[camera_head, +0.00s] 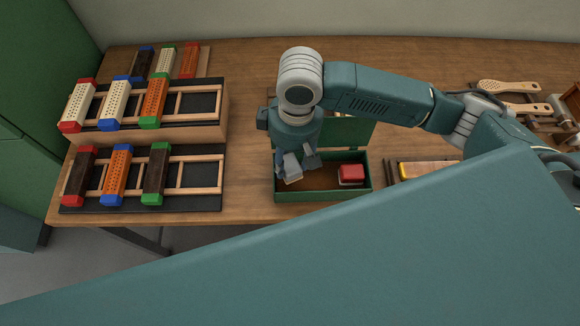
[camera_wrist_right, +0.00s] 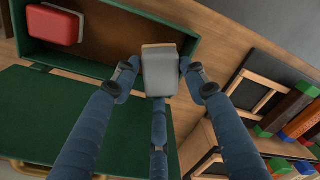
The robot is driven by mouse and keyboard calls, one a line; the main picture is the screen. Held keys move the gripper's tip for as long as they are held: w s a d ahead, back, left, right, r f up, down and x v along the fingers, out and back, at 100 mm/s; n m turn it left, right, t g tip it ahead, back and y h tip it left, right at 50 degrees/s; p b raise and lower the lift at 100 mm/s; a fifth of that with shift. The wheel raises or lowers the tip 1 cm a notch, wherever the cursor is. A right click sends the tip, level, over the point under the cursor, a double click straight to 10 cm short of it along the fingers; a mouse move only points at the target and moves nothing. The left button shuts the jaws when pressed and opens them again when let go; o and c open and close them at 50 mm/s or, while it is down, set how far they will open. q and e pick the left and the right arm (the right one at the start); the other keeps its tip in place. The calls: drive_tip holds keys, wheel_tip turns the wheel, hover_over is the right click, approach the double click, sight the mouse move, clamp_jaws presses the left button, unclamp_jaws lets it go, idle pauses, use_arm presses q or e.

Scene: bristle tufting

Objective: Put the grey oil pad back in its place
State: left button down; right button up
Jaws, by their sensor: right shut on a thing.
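The grey oil pad (camera_head: 292,168) is in my right gripper (camera_head: 298,163), at the left end of the open green box (camera_head: 322,197) in the head view. In the right wrist view the grey pad (camera_wrist_right: 160,72) sits between the fingers, with a light tan layer along its edge. It overlaps the box's end there; I cannot tell whether it touches the box floor. A red pad (camera_head: 351,173) lies in the right end of the box. The bottom of the grey pad is hidden. My left gripper is not in view.
The green lid (camera_head: 348,131) stands open behind the box. Racks with coloured-ended brushes (camera_head: 115,177) stand at the left. A tray with a yellow-ended block (camera_head: 430,169) lies right of the box. Wooden brush bodies (camera_head: 510,87) lie at the far right.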

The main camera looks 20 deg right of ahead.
sight(291, 170)
drive_tip(key=shift+f, duration=2.45)
drive_tip(key=o, duration=0.7)
drive_tip(key=shift+f, duration=0.15)
drive_tip(key=shift+o, duration=0.2)
drive_tip(key=r, duration=1.2)
drive_tip(key=shift+s+d+r+b, duration=0.15)
drive_tip(key=shift+d+r+b, duration=0.05)
drive_tip(key=shift+d+b, duration=0.15)
drive_tip(key=shift+s+f, duration=0.1)
